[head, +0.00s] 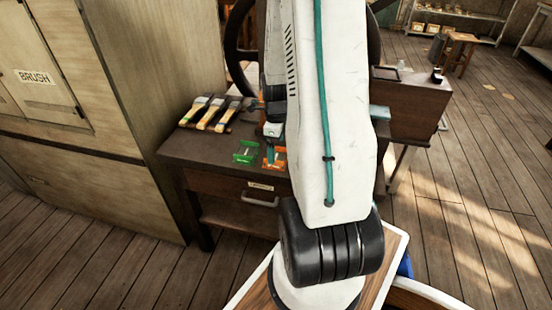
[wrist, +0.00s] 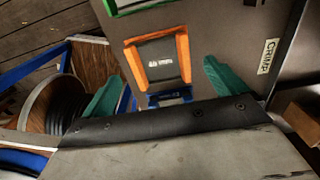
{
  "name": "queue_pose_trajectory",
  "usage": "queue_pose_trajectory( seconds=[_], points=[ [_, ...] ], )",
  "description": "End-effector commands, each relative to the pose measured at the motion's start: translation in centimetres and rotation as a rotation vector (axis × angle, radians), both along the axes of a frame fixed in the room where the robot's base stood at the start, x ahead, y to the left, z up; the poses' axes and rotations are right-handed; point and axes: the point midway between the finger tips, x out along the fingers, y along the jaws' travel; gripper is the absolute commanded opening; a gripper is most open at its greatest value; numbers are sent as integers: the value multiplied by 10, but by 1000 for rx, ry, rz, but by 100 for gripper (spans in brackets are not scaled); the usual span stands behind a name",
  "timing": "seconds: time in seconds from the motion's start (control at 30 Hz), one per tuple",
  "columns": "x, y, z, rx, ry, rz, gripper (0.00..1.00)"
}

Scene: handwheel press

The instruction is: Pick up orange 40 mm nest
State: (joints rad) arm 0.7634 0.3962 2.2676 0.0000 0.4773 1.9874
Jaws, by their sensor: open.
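The orange 40 mm nest (wrist: 131,62) is a U-shaped orange frame around a dark plate with upside-down lettering. It lies on the dark table, between and beyond my fingertips in the wrist view. In the head view the orange nest (head: 281,159) is at the table's front edge, partly covered by my arm and gripper. I cannot tell the exact height of the fingers above it.
A green nest (head: 246,152) lies left of the orange one. A blue piece (wrist: 168,98) sits close to the orange nest in the wrist view. Several brushes (head: 208,112) lie at the table's back left. A tall wooden cabinet (head: 140,75) stands left; a drawer (head: 235,188) is below.

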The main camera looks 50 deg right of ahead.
Motion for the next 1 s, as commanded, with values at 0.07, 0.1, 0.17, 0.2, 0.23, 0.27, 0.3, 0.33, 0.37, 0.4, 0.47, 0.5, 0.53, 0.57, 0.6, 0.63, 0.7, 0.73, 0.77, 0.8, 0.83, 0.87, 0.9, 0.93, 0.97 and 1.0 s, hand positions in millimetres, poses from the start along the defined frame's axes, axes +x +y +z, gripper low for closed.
queue_pose_trajectory(
  seconds=[0.07, 0.1, 0.17, 0.2, 0.23, 0.27, 0.3, 0.33, 0.37, 0.4, 0.47, 0.5, 0.53, 0.57, 0.6, 0.63, 0.7, 0.73, 0.77, 0.8, 0.83, 0.87, 0.9, 0.93, 0.97, 1.0],
  points=[
    [-2, 0, -14, 3, 3, 0, 96],
    [-1, 0, -20, 3, 3, 1, 96],
    [-1, 0, -26, 2, 2, 1, 96],
    [-1, -1, -29, 1, 2, 1, 96],
    [-1, -1, -30, 1, 1, 1, 96],
    [-1, -1, -31, 1, 0, 1, 96],
    [-1, -1, -32, 0, 0, 1, 96],
    [-1, -1, -32, 0, 0, 1, 96],
    [-1, -1, -32, 0, 0, 1, 96],
    [-1, -1, -32, 0, 0, 1, 96],
    [-1, -1, -32, 0, 0, 1, 96],
    [-1, -1, -32, 0, 0, 1, 91],
    [-1, -1, -32, 0, 0, 2, 82],
    [-1, -1, -32, 0, 0, 2, 74],
    [-1, -1, -32, 0, 0, 2, 63],
    [-1, -1, -31, 0, 0, 2, 55],
    [-1, -1, -31, 0, 0, 2, 35],
    [-1, -1, -31, -1, 0, 2, 34],
    [-1, -1, -31, -1, 0, 2, 34],
    [-1, -1, -31, -1, 0, 2, 34],
    [-1, -1, -31, -1, 0, 2, 34],
    [-1, -1, -31, -1, 0, 2, 34],
    [-1, -1, -31, -1, 0, 2, 34],
    [-1, -1, -30, -1, 0, 2, 34],
    [-1, -1, -29, -1, -1, 2, 34],
    [-1, -1, -27, -1, -2, 2, 34]
  ],
)
